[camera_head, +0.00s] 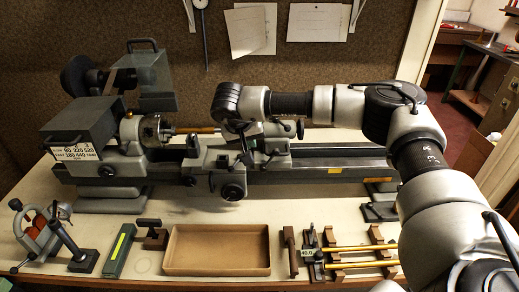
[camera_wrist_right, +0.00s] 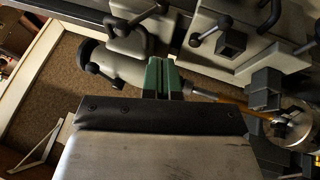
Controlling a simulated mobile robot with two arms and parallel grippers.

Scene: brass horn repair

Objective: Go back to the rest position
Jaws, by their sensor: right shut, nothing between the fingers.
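My right arm reaches in from the right over the lathe (camera_head: 322,163). Its gripper (camera_head: 245,150) points down at the lathe carriage, small and partly hidden by the wrist. In the right wrist view the two green fingers (camera_wrist_right: 161,77) are together with nothing between them. A brass-coloured rod (camera_head: 196,130) runs from the lathe chuck (camera_head: 152,130) toward the carriage. The rod (camera_wrist_right: 243,105) and chuck (camera_wrist_right: 292,128) also show in the wrist view, to the right of the fingers. My left gripper is in neither view.
On the bench front are an empty cardboard tray (camera_head: 217,270), a green-striped block (camera_head: 119,252), and two brass rods (camera_head: 358,248) on brown supports. Carriage handles (camera_head: 232,191) and tool parts stand close around the right gripper. A pegboard wall (camera_head: 330,80) is behind.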

